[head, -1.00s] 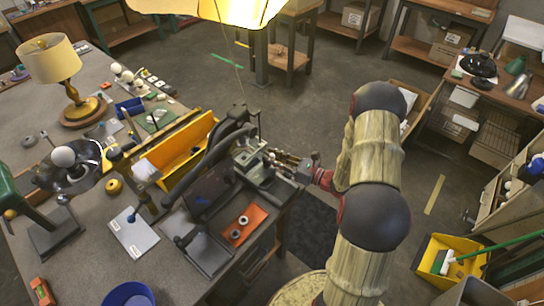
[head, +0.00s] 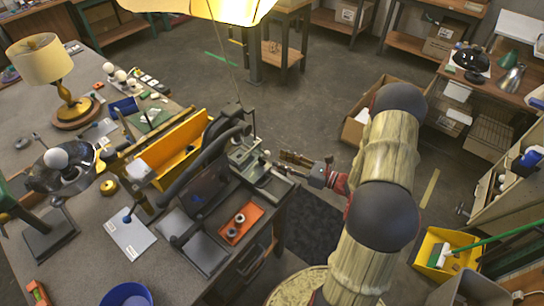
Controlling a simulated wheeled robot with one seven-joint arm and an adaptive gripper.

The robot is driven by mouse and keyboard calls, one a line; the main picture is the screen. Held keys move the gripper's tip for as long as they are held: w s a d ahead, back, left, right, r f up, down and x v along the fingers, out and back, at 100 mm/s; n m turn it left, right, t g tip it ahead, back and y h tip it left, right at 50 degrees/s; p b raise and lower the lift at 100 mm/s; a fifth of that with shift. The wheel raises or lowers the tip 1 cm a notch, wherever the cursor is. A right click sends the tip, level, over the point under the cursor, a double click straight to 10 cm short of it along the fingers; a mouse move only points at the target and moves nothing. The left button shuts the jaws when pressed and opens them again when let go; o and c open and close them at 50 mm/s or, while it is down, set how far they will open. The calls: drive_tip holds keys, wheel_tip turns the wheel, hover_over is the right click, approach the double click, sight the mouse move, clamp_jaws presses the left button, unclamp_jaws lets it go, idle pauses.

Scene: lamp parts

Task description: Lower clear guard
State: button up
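The clear guard is hard to make out. A dark, see-through-looking panel (head: 207,184) stands tilted up at the bench machine, and I cannot tell for sure that it is the guard. The machine has a black curved arm (head: 205,150) and a grey metal fixture (head: 243,154) at the bench's right edge. My gripper (head: 284,157) is just right of this fixture, beyond the bench edge, with its fingers pointing left. It appears apart from the fixture and holds nothing that I can see. The finger gap is too small to judge.
An orange tray (head: 240,223) with two small round parts lies in front of the machine. A yellow bin (head: 180,148) stands behind it. A grey plate (head: 129,233) and a blue bowl (head: 128,295) are to the left. A lit lampshade hangs overhead.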

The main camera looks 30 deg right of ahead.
drive_tip(key=shift+v, duration=2.7)
drive_tip(key=s+a+r+n+g, duration=0.4)
drive_tip(key=a+r+n+g, duration=0.3)
drive_tip(key=a+n, duration=0.3)
drive_tip(key=s+a+r+n+g, duration=0.4)
drive_tip(key=a+r+n+g, duration=0.35)
drive_tip(key=a, duration=0.45)
drive_tip(key=s+r+n+t+h, duration=0.4)
drive_tip(key=s+r+n+h, duration=0.5)
drive_tip(key=n, duration=0.5)
drive_tip(key=shift+s+a+r+t, duration=0.2)
drive_tip(key=shift+s+r+t, duration=0.25)
drive_tip(key=shift+r, duration=0.85)
drive_tip(key=shift+s+n, duration=0.1)
drive_tip(key=shift+n, duration=0.15)
